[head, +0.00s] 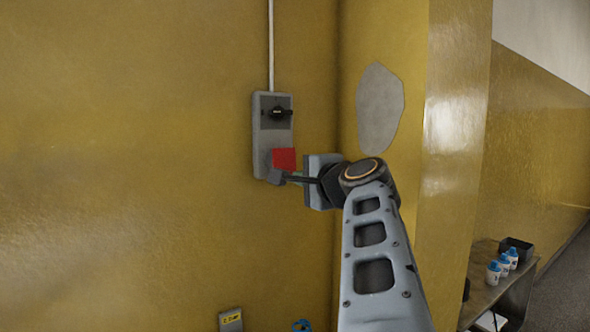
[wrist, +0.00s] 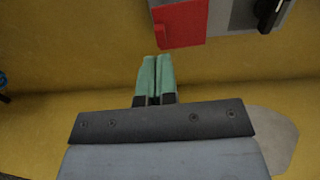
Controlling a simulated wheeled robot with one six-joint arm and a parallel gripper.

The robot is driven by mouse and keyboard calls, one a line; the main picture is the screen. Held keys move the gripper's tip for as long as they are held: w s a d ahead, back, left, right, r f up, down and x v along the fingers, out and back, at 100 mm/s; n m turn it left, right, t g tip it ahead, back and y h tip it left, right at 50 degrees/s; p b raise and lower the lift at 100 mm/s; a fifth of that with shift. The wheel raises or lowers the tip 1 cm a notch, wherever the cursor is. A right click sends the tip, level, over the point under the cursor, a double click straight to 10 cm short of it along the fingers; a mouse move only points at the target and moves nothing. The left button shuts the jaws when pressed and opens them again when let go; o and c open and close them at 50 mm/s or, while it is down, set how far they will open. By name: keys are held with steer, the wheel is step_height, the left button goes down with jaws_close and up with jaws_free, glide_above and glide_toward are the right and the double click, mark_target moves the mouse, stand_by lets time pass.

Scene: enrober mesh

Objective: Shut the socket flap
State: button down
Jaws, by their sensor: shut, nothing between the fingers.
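The socket flap (head: 284,158) is a red square plate on the lower part of the grey wall box (head: 259,135). In the head view it seems to stand out from the box, with a grey socket part (head: 275,176) below it. In the wrist view the red flap (wrist: 180,22) is at the top, just beyond my fingertips. My gripper (head: 296,179) is just below and right of the flap. Its green fingers (wrist: 157,62) are together and empty. In the wrist view a gap shows between fingertips and flap. The exact flap angle is hard to tell.
A black rotary switch (head: 278,113) sits above the flap on the same box. A wall corner with a grey patch (head: 380,108) is to the right. A small grey box (head: 231,320) is low on the wall. A bench (head: 482,290) with bottles stands lower right.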

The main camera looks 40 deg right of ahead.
mark_target(286, 162)
steer(key=w, duration=0.2)
steer(key=w+p, duration=0.1)
steer(key=w, duration=0.1)
steer(key=shift+d+f, duration=0.15)
steer(key=shift+d, duration=0.1)
steer(key=shift+w+d+f+b, duration=0.1)
steer(key=shift+w+f+b, duration=0.1)
steer(key=shift+w+b, duration=0.15)
stand_by(0.3)
